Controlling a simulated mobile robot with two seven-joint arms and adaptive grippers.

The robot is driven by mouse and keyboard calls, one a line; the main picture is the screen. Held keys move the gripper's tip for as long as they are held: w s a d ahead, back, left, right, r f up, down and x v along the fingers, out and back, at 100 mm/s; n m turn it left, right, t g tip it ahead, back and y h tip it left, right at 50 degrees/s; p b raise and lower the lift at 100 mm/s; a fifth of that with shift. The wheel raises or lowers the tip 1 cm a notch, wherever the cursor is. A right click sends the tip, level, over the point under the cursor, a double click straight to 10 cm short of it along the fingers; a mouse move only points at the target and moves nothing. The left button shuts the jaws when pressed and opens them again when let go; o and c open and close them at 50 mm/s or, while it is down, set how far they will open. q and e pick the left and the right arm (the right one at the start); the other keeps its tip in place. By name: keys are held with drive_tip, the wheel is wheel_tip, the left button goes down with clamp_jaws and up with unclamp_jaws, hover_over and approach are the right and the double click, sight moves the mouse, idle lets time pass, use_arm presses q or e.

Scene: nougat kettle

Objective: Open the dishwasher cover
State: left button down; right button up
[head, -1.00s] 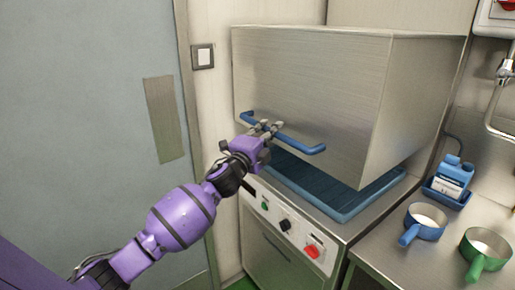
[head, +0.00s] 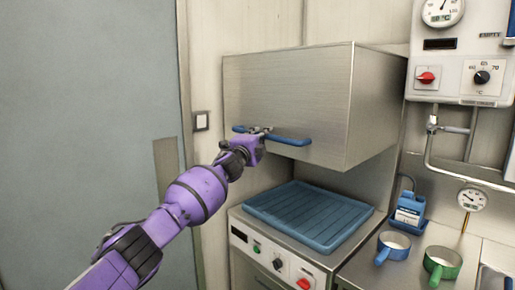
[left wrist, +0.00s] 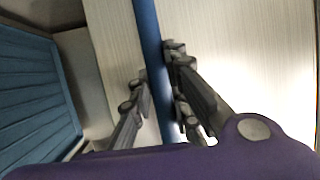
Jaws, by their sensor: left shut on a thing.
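The dishwasher cover (head: 285,105) is a large brushed-steel box, raised well above the blue ribbed rack (head: 300,215) on the dishwasher base (head: 262,250). A blue bar handle (head: 290,141) runs across the lower front of the cover. My left gripper (head: 262,132) is shut on this handle, left of its middle. In the left wrist view the fingers (left wrist: 160,95) lie on both sides of the blue bar (left wrist: 150,45), and the rack (left wrist: 35,90) shows at the left. My right gripper is not in view.
A blue pan (head: 393,245), a green pan (head: 442,263) and a blue bottle holder (head: 408,215) stand on the counter at the right. A control box (head: 460,55) and pipes are on the wall above. A grey door (head: 80,120) is at the left.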

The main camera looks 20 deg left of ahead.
use_arm(q)
drive_tip(key=shift+r, duration=0.6)
drive_tip(key=shift+f, duration=0.3)
drive_tip(key=c, duration=1.6)
unclamp_jaws()
drive_tip(key=shift+c, duration=0.2)
drive_tip(key=shift+s+r, duration=0.1)
drive_tip(key=shift+s, duration=0.05)
drive_tip(key=s+f, duration=0.2)
drive_tip(key=s, duration=0.9)
drive_tip(key=shift+s, duration=0.35)
drive_tip(key=shift+f, duration=0.1)
